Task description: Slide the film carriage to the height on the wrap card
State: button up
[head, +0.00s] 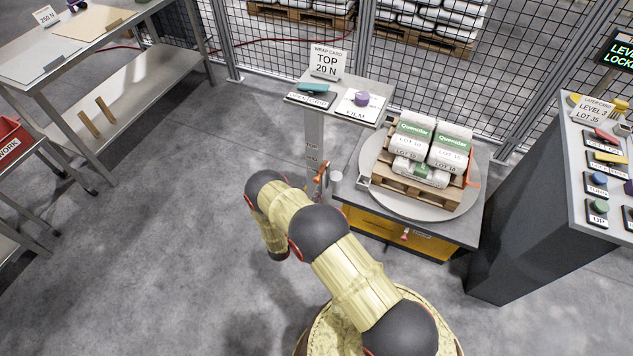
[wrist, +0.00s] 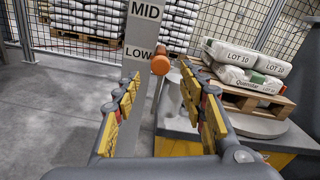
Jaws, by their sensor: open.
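The wrap card (head: 326,62) reads TOP 20 N and stands on the small panel at the mast's top. The grey mast (head: 313,130) carries height marks; MID and LOW show on it in the wrist view (wrist: 144,30). The film carriage's orange handle (wrist: 161,64) sits just right of the mast, slightly below the LOW mark. In the head view the orange carriage part (head: 320,172) is low on the mast, partly behind my arm. My gripper (wrist: 160,76) is open, with the handle appearing between its fingertips; contact is not clear. The head view hides my fingers.
A pallet of sacks (head: 430,150) stands on the round turntable (head: 375,170) right of the mast. The panel has a teal control (head: 313,87) and a purple FILM knob (head: 362,98). A control console (head: 555,170) stands at right.

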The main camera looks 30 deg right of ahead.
aim_at(316, 182)
jog(key=b+x, duration=0.1)
jog(key=x, duration=0.5)
jog(key=shift+w+d, duration=0.2)
jog(key=shift+d, duration=0.1)
jog(key=shift+c, duration=0.9)
grip_shut()
